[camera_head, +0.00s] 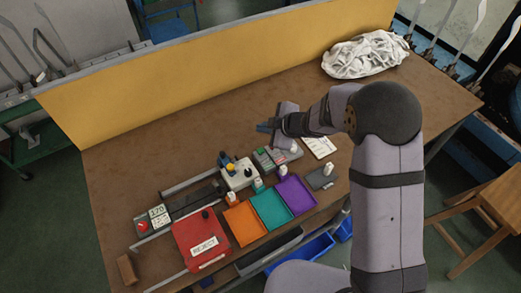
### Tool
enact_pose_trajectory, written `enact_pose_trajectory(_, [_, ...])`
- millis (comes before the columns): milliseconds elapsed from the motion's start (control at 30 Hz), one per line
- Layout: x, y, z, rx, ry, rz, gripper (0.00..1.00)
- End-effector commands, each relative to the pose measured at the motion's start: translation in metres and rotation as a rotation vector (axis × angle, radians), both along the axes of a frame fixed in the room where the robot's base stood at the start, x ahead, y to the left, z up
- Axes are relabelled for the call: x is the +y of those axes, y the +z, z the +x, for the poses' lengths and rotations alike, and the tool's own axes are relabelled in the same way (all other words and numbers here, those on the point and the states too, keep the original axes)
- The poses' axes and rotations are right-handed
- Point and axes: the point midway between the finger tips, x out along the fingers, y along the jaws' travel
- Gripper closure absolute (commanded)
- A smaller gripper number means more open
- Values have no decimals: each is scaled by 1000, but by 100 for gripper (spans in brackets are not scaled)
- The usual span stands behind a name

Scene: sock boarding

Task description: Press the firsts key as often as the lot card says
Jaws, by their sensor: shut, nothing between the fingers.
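My gripper (266,127) is shut and empty. It hangs over the brown table, a little behind and above a small grey key unit (268,158) with green and reddish parts. The key labels are too small to read, so I cannot tell which is the firsts key. A white printed sheet (320,147) lies to the right of the unit, partly beside my arm; it may be the lot card, and its text is not legible. A small white plate reading what looks like 170 (158,212) stands at the left.
A red box marked REJECT (200,242), an orange tray (244,221), a teal tray (271,209) and a purple tray (296,194) line the front.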

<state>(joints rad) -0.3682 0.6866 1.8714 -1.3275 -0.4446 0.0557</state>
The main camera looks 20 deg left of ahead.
Motion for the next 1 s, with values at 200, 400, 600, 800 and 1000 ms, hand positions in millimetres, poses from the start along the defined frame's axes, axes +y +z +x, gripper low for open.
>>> enact_pose_trajectory(200, [0,-10,0,1,-1,0,100])
enact_pose_trajectory(400, [0,-28,0,0,-2,0,100])
enact_pose_trajectory(600, [0,-50,0,-1,0,-1,100])
enact_pose_trajectory(800, [0,-71,0,1,-2,-1,100])
enact_pose_trajectory(1000, [0,-84,0,1,-1,0,100])
